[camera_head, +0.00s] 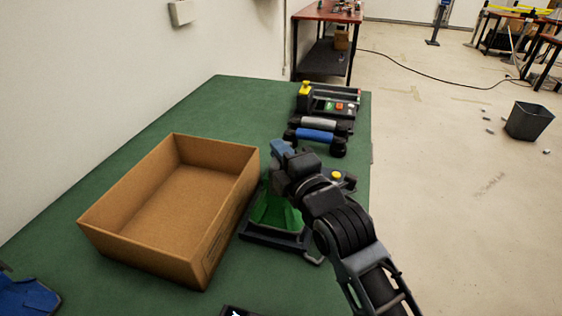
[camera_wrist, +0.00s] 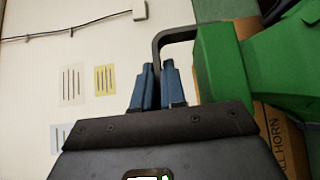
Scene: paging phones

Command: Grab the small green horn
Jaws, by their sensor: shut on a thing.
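The small green horn (camera_head: 272,212) shows in the head view just right of the cardboard box, partly hidden by my arm. Dark parts lie around and below it. In the wrist view the horn (camera_wrist: 225,65) is large at the right, with a dark bent handle (camera_wrist: 165,37) reaching left from it. My gripper (camera_wrist: 154,72) has its blue fingers close together at this handle, shut on the horn. In the head view the gripper (camera_head: 282,150) points away from me, above the table. I cannot tell whether the horn is clear of the table.
An open, empty cardboard box (camera_head: 230,160) stands on the green table (camera_head: 230,95), left of the horn. Beyond the gripper lie a blue-and-grey handset (camera_head: 316,136) and a device with a yellow button (camera_head: 305,90). A blue thing (camera_head: 25,298) sits at the near left.

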